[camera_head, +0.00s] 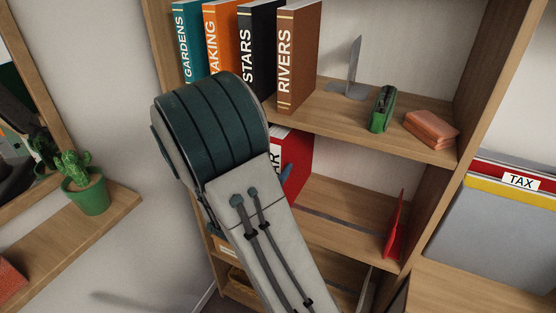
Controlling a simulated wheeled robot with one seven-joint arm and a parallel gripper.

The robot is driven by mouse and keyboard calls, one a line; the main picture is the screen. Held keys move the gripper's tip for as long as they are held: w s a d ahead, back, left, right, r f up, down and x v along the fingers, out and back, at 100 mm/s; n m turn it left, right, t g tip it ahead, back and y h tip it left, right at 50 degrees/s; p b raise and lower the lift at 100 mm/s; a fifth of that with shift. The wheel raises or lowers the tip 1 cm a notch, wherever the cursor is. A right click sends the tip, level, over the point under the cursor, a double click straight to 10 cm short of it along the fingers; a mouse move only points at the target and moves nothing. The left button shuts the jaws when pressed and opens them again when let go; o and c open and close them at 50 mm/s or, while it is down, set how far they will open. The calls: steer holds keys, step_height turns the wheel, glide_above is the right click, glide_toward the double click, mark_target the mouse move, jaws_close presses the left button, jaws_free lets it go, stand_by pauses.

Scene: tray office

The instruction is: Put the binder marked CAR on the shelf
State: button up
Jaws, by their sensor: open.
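A red binder (299,165) stands on the middle shelf (345,207), just right of my arm. My gripper (287,172) is mostly hidden behind my own arm. Only a small blue part of it shows, in front of the red binder's side. The jaws are open. Whether they touch the binder cannot be seen.
A cactus (84,186) stands left.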

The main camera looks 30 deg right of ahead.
steer(key=v, duration=0.6)
steer(key=s+d+m+g+y, duration=0.2)
steer(key=s+d+m+g, duration=0.1)
steer(key=s+m+g, duration=0.3)
steer(key=s+d+m+g+y, duration=0.1)
steer(key=s+d+m+g, duration=0.25)
steer(key=s+m, duration=0.45)
steer(key=s+a+r+m+t+y, duration=0.1)
steer(key=s+a+m+y, duration=0.1)
steer(key=a+m+y, duration=0.3)
steer(key=s+a+r+m+y, duration=0.1)
steer(key=s+a+m+y, duration=0.1)
steer(key=a+m+y, duration=0.4)
steer(key=shift+s+a+r+m+t+b, duration=0.3)
steer(key=shift+s+a+r+t+b, duration=0.1)
steer(key=shift+a, duration=0.7)
